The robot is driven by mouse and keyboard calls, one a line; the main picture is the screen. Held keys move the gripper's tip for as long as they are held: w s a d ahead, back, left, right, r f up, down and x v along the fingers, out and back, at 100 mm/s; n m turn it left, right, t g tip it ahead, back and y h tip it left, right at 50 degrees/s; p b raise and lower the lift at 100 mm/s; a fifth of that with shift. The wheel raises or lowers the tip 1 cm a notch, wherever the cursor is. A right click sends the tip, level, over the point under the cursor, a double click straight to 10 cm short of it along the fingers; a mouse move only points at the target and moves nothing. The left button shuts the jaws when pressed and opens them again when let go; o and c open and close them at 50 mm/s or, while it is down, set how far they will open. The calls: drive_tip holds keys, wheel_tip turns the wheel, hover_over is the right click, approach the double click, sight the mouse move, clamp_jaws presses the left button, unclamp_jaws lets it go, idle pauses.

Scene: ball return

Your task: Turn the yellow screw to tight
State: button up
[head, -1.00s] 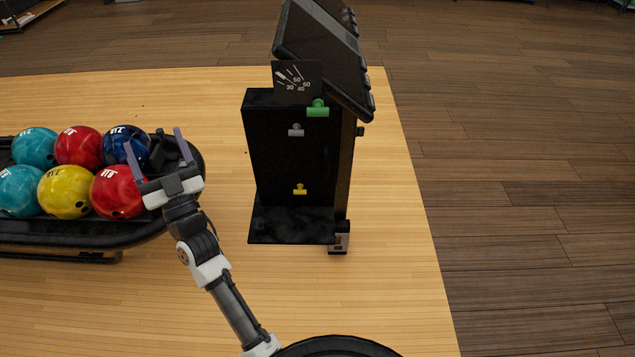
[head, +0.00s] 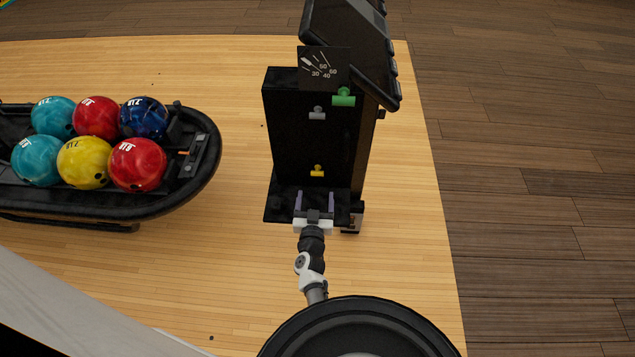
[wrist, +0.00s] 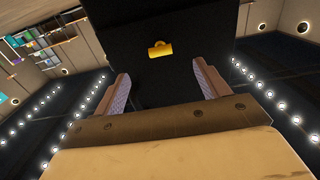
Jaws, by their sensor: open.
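The yellow screw (head: 317,171) is a small wing-shaped knob low on the front of the black machine (head: 312,135). In the wrist view the yellow screw (wrist: 160,49) shows above and between the fingers, with its wing roughly level. My gripper (head: 314,196) is open and empty, a little below the screw in the head view, fingers pointing towards the machine. In the wrist view my gripper (wrist: 160,88) has its two fingers wide apart, with nothing between them. No contact with the screw shows.
A grey screw (head: 317,113) and a green screw (head: 343,97) sit higher on the machine, near a dial plate (head: 325,68). A ball rack (head: 190,196) with several bowling balls stands at left. Bare wood floor (head: 240,240) lies between rack and machine.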

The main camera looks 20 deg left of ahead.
sight(318, 171)
drive_tip(key=b+x, duration=0.3)
drive_tip(key=x, duration=0.4)
drive_tip(key=shift+w, duration=0.35)
drive_tip(key=shift+a, duration=0.1)
drive_tip(key=shift+c, duration=0.2)
drive_tip(key=c, duration=0.9)
